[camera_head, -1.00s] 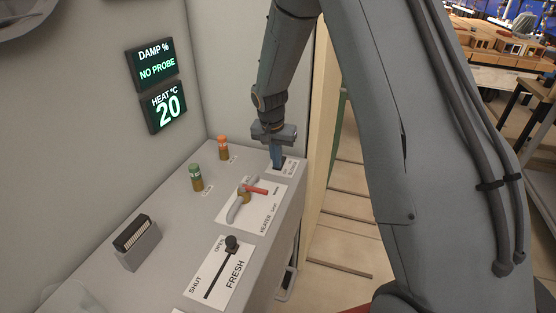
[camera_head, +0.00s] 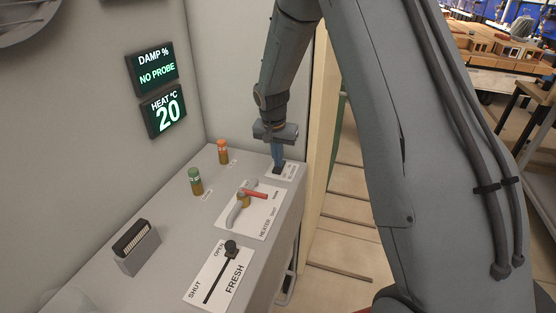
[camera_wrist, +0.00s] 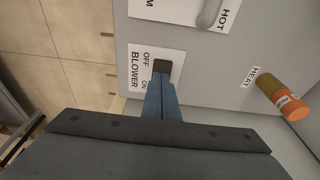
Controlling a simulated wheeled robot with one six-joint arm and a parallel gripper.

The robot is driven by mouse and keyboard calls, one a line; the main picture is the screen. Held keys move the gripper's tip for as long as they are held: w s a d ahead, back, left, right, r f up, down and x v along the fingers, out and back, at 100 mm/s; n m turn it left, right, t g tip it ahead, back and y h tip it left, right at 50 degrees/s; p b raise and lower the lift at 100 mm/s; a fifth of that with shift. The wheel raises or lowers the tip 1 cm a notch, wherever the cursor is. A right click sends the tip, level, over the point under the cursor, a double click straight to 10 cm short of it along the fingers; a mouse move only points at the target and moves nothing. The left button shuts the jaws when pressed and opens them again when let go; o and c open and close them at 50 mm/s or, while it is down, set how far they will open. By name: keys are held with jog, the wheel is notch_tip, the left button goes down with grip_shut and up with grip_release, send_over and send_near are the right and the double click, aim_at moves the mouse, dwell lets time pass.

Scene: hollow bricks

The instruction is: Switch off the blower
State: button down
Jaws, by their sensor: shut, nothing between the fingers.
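The blower switch (camera_wrist: 161,66) is a small black rocker on a white label plate (camera_wrist: 139,64) marked OFF, ON and BLOWER in the wrist view. In the head view the plate (camera_head: 291,172) lies at the far right corner of the grey console (camera_head: 180,225). My gripper (camera_wrist: 162,78) is shut, and its blue fingertips are at the switch, seeming to touch it. In the head view my gripper (camera_head: 277,167) points down onto the switch, hiding much of it. I cannot tell which way the switch is tipped.
A heater lever (camera_head: 240,205) with a red end and a black FRESH slider (camera_head: 232,248) sit nearer on the console. Orange (camera_head: 223,152) and green (camera_head: 195,181) capped posts stand along the back. Wall displays (camera_head: 163,110) read NO PROBE and 20.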

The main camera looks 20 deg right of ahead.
jog(key=p+v, duration=0.2)
jog(key=v, duration=0.3)
jog(key=w+d+b+v, duration=0.1)
jog(key=b+v, duration=0.2)
jog(key=v, duration=0.4)
send_over(277, 171)
jog(key=s+a, duration=0.3)
jog(key=s, duration=0.1)
jog(key=shift+d+r, duration=0.15)
jog(key=shift+r, duration=0.15)
